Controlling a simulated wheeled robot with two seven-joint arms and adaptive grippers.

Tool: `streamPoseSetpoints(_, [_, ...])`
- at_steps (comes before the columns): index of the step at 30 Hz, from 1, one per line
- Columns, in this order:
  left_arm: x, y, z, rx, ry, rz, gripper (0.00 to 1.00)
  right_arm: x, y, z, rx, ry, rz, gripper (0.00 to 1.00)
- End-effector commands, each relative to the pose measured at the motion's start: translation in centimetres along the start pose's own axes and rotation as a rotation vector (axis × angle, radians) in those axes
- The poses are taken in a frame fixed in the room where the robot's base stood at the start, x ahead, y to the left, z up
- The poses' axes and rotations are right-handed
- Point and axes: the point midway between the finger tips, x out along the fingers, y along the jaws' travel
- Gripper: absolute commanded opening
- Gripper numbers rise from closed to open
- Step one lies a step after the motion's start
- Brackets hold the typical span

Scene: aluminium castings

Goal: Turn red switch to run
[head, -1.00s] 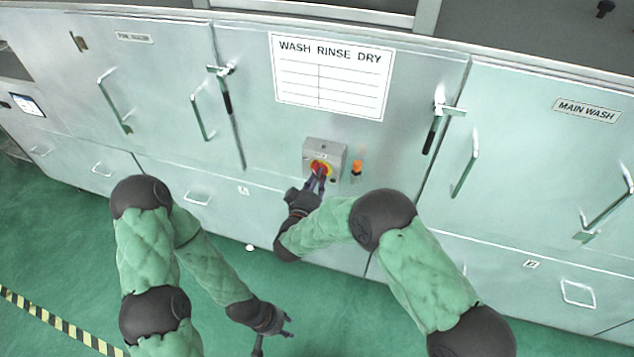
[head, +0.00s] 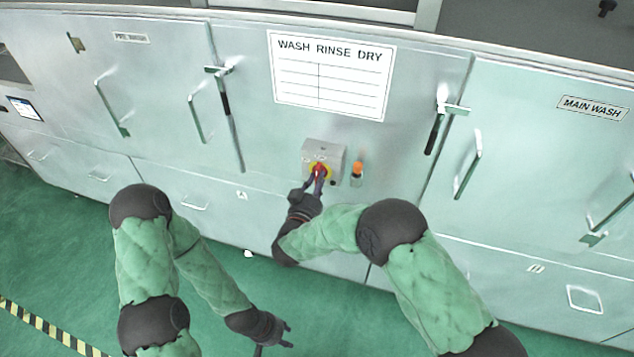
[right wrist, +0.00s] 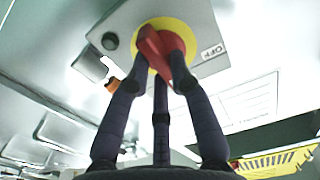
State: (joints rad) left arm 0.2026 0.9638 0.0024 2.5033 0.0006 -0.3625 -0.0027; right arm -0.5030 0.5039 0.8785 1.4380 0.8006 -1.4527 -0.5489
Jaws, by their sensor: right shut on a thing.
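The red switch (head: 319,169) sits on a yellow disc on a grey box (head: 335,152) fixed to the machine front. In the right wrist view the red handle (right wrist: 156,52) stands out from the yellow disc, tilted, and an "OFF" label (right wrist: 212,52) shows to the right of the disc. No run label can be read. My right gripper (head: 317,182) is shut on the red handle, with its dark fingers (right wrist: 160,85) around it. My left gripper (head: 284,335) hangs low over the green floor, away from the machine, its fingers apart and empty.
An orange lamp or knob (head: 357,168) is just right of the switch box. A "WASH RINSE DRY" sign (head: 331,77) is above. Door handles (head: 468,165) stick out on both sides. The green floor (head: 60,240) is open at the left.

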Motion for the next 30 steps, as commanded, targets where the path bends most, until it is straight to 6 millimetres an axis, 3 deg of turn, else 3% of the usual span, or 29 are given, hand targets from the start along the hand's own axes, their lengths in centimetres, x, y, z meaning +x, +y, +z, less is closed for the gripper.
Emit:
streamPoseSetpoints(6, [0.0,0.0,0.0,0.000,0.000,0.000,0.40,0.0,0.0,0.1,0.001,-0.003,0.001,0.00])
streamPoseSetpoints(7, [0.0,0.0,0.0,0.000,0.000,0.000,0.40,0.0,0.0,0.1,0.001,-0.003,0.001,0.28])
streamPoseSetpoints(9, [0.0,0.0,0.0,0.000,0.000,0.000,0.40,0.0,0.0,0.1,0.001,-0.003,0.000,0.46])
streamPoseSetpoints(22, [0.0,0.0,0.0,0.000,0.000,0.000,0.40,-0.6,-0.1,0.0,0.000,-0.001,-0.002,0.46])
streamPoseSetpoints(30, [0.0,0.0,0.0,0.000,0.000,0.000,0.40,-5.0,-0.2,-0.1,-0.001,0.000,-0.005,0.46])
